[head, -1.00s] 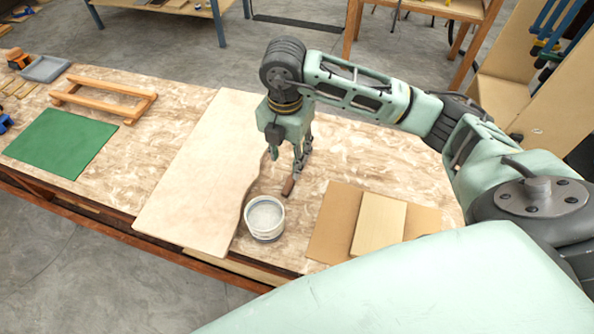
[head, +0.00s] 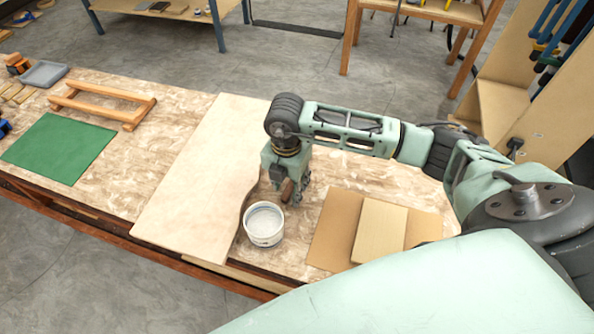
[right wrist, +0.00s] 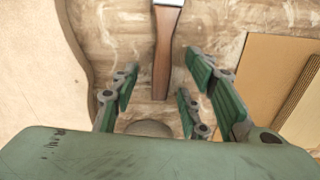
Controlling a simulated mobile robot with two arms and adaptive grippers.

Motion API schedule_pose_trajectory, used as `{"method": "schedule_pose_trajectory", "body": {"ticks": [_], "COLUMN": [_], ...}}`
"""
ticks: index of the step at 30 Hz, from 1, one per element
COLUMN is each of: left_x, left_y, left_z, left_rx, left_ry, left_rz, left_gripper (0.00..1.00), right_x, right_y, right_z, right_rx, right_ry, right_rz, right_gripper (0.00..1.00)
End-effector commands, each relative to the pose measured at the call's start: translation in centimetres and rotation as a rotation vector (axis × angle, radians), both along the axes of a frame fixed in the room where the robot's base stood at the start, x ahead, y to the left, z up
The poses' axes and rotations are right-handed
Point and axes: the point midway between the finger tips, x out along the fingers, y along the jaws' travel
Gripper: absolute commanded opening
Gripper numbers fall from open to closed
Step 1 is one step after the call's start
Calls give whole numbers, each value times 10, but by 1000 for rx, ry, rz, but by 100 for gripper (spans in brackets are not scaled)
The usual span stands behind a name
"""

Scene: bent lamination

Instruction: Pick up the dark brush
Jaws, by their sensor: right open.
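The dark brush has a brown handle (right wrist: 162,55) that lies on the worktable and points toward my gripper in the right wrist view. A pale metal band shows at the top edge, and the bristles are out of frame. In the head view a brown bit of the brush (head: 287,190) shows beside my fingers, the rest hidden. My right gripper (head: 296,192) is low over it and points down. In the right wrist view its open fingers (right wrist: 162,75) stand on both sides of the handle, with gaps. My left gripper is not in view.
A white pot (head: 264,229) stands close to the gripper. A pale wavy-edged board (head: 195,170) lies left of it. Tan sheets (head: 329,228) with a lighter block (head: 379,230) lie to the right. A green mat (head: 58,147) and wooden frame (head: 105,97) are further left.

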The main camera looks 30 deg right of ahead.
Motion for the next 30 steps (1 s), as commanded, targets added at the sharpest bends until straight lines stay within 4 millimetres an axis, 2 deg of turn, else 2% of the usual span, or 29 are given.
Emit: {"method": "schedule_pose_trajectory", "body": {"ticks": [6,20,30], "left_x": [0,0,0], "left_y": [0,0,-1], "left_z": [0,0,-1], "left_rx": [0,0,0], "left_ry": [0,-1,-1], "left_rz": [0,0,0], "left_gripper": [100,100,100], "right_x": [0,0,1], "right_y": [0,0,0], "right_z": [-1,0,1], "right_rx": [-1,-1,0], "right_ry": [-1,-1,-1], "right_rz": [0,-1,-1], "right_gripper": [40,0,0]}}
